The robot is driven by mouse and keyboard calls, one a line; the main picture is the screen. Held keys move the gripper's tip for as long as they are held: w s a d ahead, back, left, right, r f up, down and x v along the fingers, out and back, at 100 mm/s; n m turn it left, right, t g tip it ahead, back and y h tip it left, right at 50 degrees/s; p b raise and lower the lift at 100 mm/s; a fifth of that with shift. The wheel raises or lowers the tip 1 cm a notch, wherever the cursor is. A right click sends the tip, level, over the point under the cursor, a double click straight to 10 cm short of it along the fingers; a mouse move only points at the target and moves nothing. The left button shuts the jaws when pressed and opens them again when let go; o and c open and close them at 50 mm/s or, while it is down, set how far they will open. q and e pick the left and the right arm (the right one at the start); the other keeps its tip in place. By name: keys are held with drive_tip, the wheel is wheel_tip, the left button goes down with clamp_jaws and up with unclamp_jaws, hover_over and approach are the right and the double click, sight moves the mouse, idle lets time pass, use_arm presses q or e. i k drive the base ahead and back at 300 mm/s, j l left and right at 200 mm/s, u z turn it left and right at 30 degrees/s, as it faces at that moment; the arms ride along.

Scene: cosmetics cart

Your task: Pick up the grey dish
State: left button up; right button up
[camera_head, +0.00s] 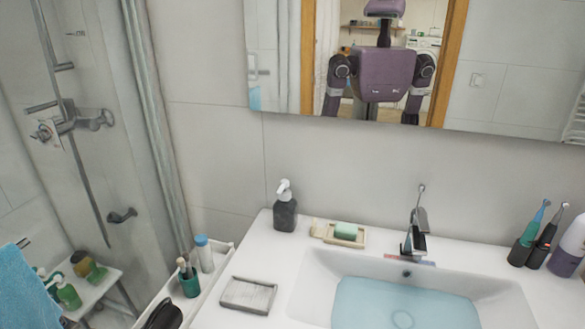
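The grey dish (248,295) is a shallow rectangular tray with a raised rim. It lies flat on the white counter, left of the sink, and looks empty. Its near edge is close to the counter's front left side. Neither of my grippers is in view. The mirror shows my reflected body and upper arms, but no gripper can be made out there.
The white sink (300,290) holds water, with a chrome faucet (415,235) behind it. A dark soap dispenser (285,212) and a wooden dish with green soap (346,231) stand behind the grey dish. A white cart (215,270) with bottles adjoins it on the left. Toothbrushes stand at right.

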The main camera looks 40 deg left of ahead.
sight(244, 294)
drive_tip(key=u, duration=1.55)
drive_tip(key=k+l+u, duration=0.2)
drive_tip(key=u, duration=0.3)
drive_tip(key=k+l+u, duration=0.25)
drive_tip(key=u, duration=0.2)
drive_tip(key=k+l+u, duration=0.1)
drive_tip(key=k+u, duration=0.15)
drive_tip(key=u, duration=0.25)
